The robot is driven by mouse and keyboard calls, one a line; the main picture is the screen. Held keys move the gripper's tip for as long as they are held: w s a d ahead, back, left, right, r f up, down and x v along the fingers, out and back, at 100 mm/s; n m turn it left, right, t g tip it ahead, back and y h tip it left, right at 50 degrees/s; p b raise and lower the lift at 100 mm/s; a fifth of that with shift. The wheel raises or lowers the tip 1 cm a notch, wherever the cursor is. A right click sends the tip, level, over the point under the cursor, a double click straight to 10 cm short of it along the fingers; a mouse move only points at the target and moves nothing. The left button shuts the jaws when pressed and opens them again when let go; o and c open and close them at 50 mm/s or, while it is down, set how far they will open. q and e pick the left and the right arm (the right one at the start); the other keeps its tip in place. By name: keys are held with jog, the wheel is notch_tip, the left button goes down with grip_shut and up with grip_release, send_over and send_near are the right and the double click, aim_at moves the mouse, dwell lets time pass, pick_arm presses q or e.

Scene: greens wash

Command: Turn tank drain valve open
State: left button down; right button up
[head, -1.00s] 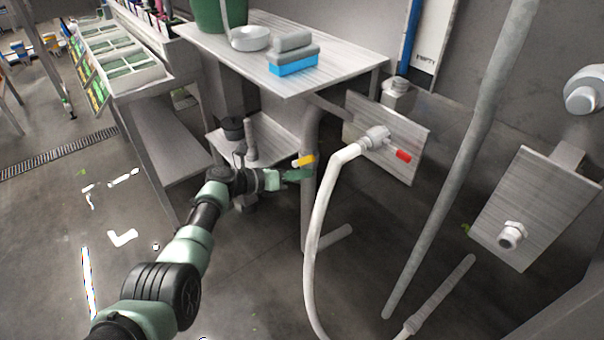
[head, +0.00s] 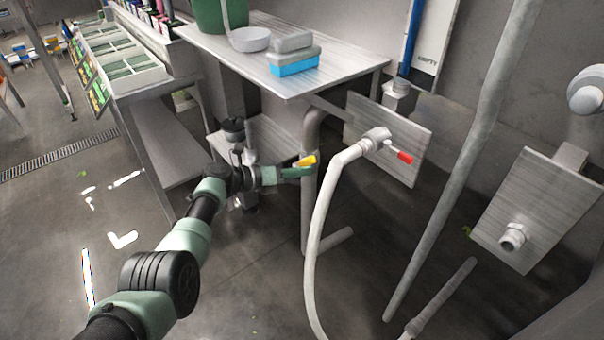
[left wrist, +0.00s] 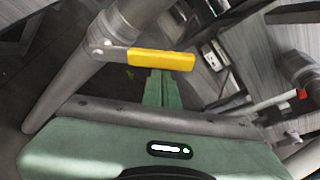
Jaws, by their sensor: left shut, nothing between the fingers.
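A grey drain pipe (head: 309,205) runs down under the steel table, and a valve lever with a yellow grip (head: 307,160) sticks out from it. In the left wrist view the yellow grip (left wrist: 160,60) lies roughly crosswise, its metal stem joined to the pipe at left. My left gripper (head: 303,171) is shut and empty, its fingertips close below the yellow grip. In the left wrist view the green fingers (left wrist: 162,88) point at the grip's underside; whether they touch it I cannot tell. My right gripper is not in view.
A red-handled tap (head: 404,157) with a white hose (head: 318,225) is on a wall panel to the right. A slanted grey pipe (head: 465,150) stands further right.

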pick_arm(q)
jog(key=shift+w+a+r+n+b, duration=0.35)
jog(key=shift+w+r+n+b, duration=0.15)
jog(key=shift+r+n, duration=0.15)
jog(key=shift+w+a+r, duration=0.2)
jog(key=shift+w+r, duration=0.05)
jog(key=shift+r, duration=0.15)
jog(key=shift+w+a+r+p, duration=0.2)
jog(key=shift+w+a+r, duration=0.2)
jog(key=shift+w, duration=0.1)
jog(key=shift+w+a+r+p, duration=0.15)
jog(key=shift+w+a+r, duration=0.15)
jog(key=shift+w, duration=0.2)
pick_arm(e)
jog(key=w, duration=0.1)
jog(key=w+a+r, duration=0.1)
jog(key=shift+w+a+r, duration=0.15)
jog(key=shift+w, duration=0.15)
pick_arm(q)
jog(key=shift+f, duration=0.1)
